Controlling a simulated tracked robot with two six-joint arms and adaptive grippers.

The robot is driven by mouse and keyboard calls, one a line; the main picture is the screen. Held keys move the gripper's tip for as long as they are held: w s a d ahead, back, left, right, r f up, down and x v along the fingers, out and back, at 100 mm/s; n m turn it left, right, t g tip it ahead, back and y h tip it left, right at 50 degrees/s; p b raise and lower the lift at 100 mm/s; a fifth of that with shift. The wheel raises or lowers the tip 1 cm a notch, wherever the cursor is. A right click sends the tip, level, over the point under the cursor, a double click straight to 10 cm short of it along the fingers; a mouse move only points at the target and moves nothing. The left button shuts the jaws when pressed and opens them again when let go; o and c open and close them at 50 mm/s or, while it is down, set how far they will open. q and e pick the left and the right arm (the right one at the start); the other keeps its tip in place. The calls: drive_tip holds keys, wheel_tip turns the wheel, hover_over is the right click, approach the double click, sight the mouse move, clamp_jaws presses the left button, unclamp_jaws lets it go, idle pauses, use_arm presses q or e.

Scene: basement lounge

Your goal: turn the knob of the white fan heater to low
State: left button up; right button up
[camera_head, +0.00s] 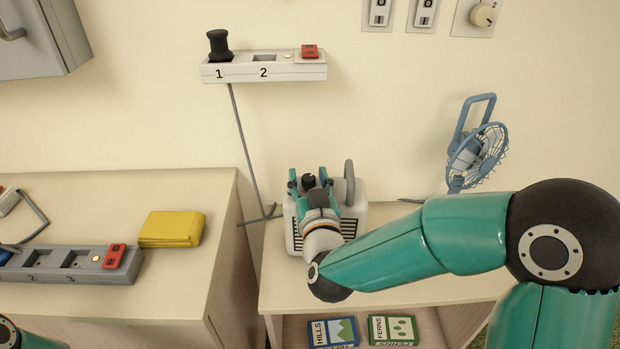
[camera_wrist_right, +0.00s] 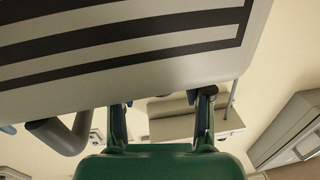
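The white fan heater (camera_head: 354,213) stands on the low cabinet against the wall, with dark grille stripes on its front and a grey handle. A black knob (camera_head: 308,181) shows on its top, and the knob's setting cannot be read. My right gripper (camera_head: 308,178) is over the heater, its fingers spread on either side of the knob; contact cannot be told. In the right wrist view the gripper (camera_wrist_right: 161,108) has its fingers apart, with the heater's striped front (camera_wrist_right: 120,50) close by; the knob is hidden there. My left gripper is out of view.
A blue desk fan (camera_head: 474,155) stands to the right of the heater. A wall socket strip (camera_head: 263,70) with a black plug (camera_head: 219,46) is above. A yellow cloth (camera_head: 171,229) and a grey power strip (camera_head: 75,265) lie on the left cabinet. Books (camera_head: 333,332) are on the shelf below.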

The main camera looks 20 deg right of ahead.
clamp_jaws()
drive_tip(key=shift+m+h, duration=0.3)
drive_tip(key=shift+h, duration=0.2)
drive_tip(key=shift+a+m+g+h, duration=0.1)
drive_tip(key=shift+m+g+h, duration=0.2)
drive_tip(key=shift+m+h, duration=0.45)
drive_tip(key=shift+m+g+h, duration=0.4)
drive_tip(key=shift+m+h, duration=0.05)
drive_tip(key=shift+h, duration=0.6)
drive_tip(key=shift+o, duration=1.3)
unclamp_jaws()
drive_tip(key=shift+s, duration=0.1)
drive_tip(key=v, duration=1.2)
